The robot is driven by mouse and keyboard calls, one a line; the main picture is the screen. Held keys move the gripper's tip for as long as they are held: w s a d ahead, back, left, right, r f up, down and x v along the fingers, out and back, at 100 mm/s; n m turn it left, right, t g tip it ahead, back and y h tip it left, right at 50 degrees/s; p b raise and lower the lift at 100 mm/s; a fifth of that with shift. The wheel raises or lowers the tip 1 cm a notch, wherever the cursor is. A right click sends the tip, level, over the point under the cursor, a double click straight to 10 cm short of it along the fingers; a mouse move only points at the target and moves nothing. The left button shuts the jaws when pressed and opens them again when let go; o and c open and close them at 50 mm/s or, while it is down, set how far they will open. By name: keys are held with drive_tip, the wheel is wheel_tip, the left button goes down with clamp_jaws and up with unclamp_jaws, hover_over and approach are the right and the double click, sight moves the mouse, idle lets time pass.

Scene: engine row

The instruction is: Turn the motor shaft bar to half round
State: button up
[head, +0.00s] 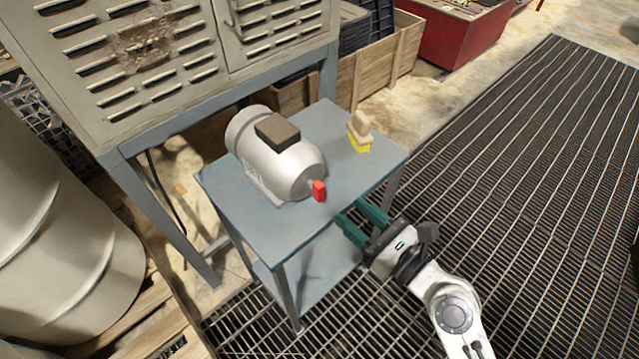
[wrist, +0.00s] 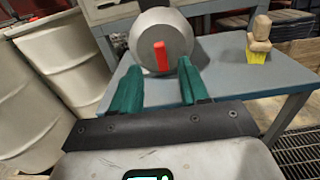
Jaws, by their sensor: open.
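The silver motor (head: 276,160) lies on the blue-grey table (head: 222,194), its shaft end facing the front right. The red shaft bar (head: 319,190) sticks out of that end. In the wrist view the bar (wrist: 161,57) stands nearly upright against the motor's round face (wrist: 178,42). My gripper (head: 352,217) is at the table's front right edge, short of the bar, with its green fingers apart. In the wrist view the open fingers (wrist: 158,82) lie left and right of the bar's line, with the bar beyond them. Nothing is between them.
A wooden-handled brush with yellow bristles (head: 359,133) stands on the table behind the motor's right side. A louvred metal cabinet (head: 180,60) stands behind. Pale drums (head: 60,230) are at the left. Open grating floor (head: 530,200) lies to the right.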

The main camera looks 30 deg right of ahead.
sight(322, 189)
drive_tip(key=p+x, duration=0.2)
drive_tip(key=x, duration=0.8)
clamp_jaws()
